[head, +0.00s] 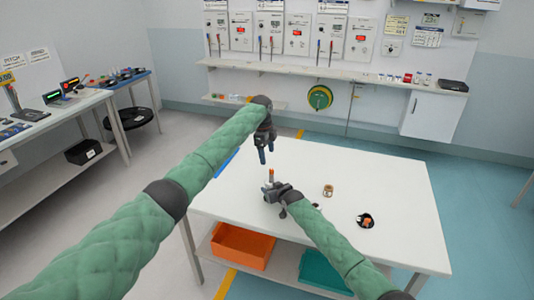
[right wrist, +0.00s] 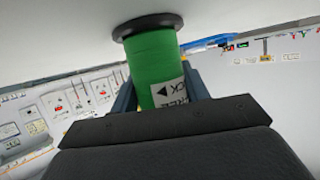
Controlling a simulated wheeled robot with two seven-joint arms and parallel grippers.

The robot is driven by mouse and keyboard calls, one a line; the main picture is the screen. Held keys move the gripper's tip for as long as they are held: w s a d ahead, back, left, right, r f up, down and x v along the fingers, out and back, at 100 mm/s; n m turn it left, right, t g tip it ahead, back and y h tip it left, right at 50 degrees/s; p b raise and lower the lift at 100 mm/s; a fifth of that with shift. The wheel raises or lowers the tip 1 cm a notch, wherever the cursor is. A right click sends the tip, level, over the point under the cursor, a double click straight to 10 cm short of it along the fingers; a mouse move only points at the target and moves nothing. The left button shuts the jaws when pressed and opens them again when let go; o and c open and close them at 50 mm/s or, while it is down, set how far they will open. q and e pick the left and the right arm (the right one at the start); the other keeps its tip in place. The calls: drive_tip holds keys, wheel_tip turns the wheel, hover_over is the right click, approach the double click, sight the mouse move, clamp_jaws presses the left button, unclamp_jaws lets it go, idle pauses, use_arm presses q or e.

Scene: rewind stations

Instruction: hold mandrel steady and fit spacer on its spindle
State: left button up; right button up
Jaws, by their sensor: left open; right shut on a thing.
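My right gripper (head: 271,186) is shut on a green cylinder, seemingly the mandrel (right wrist: 155,62), low over the white table. In the right wrist view it has a black flange at one end and a white label with a black arrow. In the head view a small orange-brown upright part (head: 271,174), perhaps its spindle, shows at the right gripper. My left gripper (head: 266,158) is open, pointing down above that part and apart from it. A small brass-coloured ring-like piece (head: 328,190), perhaps the spacer, sits on the table to the right of the right gripper.
A black round piece with an orange middle (head: 366,221) lies on the white table (head: 400,200) at right. An orange bin (head: 243,246) and a teal bin (head: 322,271) stand on the shelf below. The table's far right is clear.

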drive_tip(key=o, duration=1.2)
